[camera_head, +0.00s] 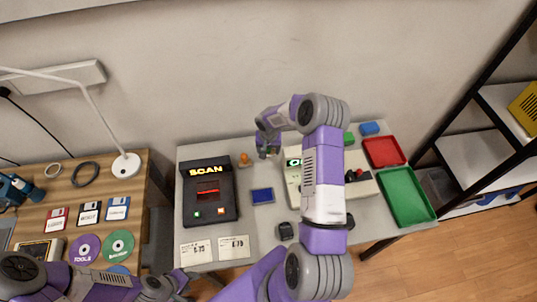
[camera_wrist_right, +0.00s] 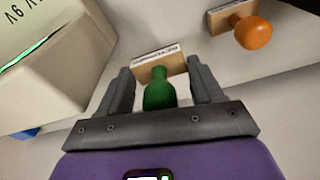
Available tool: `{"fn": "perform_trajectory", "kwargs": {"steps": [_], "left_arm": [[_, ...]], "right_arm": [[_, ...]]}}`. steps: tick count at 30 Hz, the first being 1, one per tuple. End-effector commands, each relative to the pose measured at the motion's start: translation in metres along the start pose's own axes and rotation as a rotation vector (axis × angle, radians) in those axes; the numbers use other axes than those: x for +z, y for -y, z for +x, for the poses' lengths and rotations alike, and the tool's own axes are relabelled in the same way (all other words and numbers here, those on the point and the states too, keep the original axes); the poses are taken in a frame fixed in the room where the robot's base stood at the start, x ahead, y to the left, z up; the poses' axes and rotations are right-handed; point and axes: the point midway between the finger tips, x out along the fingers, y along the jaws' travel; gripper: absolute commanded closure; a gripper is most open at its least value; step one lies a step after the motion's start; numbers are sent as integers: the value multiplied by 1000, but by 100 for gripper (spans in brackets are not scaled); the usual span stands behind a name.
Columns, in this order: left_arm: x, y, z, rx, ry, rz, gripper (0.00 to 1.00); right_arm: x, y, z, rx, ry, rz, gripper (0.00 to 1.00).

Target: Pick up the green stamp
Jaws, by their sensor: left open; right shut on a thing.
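In the right wrist view the green stamp has a green handle (camera_wrist_right: 159,92) and a wooden block (camera_wrist_right: 160,61) with a printed label. It sits between the two fingers of my right gripper (camera_wrist_right: 162,82), which is shut on it. In the head view my right gripper (camera_head: 267,152) is at the back of the grey table, between the scan device and the beige machine. The stamp cannot be made out there. My left gripper (camera_head: 178,283) is open and empty at the bottom left, in front of the table.
A blue pad (camera_head: 262,196) and the black scan device (camera_head: 209,208) are on the table. The beige machine (camera_head: 293,190) stands beside my right gripper. Red (camera_head: 401,157) and green (camera_head: 424,211) trays are at the right.

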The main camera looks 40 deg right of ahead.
Motion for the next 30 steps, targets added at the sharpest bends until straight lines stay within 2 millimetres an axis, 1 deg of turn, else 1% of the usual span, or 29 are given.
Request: {"fn": "perform_trajectory", "kwargs": {"steps": [1, 6, 12, 15, 18, 21, 30], "left_arm": [[0, 0, -1, 0, 0, 0, 57], [0, -1, -2, 0, 0, 0, 57], [0, -1, -3, 0, 0, 0, 57], [0, -1, -4, 0, 0, 0, 57], [0, -2, -4, 0, 0, 0, 57], [0, -2, -4, 0, 0, 0, 57], [0, -2, -4, 0, 0, 0, 57]], "right_arm": [[-3, 0, -13, -1, -5, 0, 65], [-7, 0, -50, -1, -4, 0, 65], [-12, 0, -90, -1, -4, -1, 65], [-13, 0, -106, -1, -2, -1, 65], [-15, 0, -117, -1, -2, 0, 65], [-15, 0, -124, 0, 0, -2, 65], [-15, 0, -127, -1, 0, -1, 66]]}}
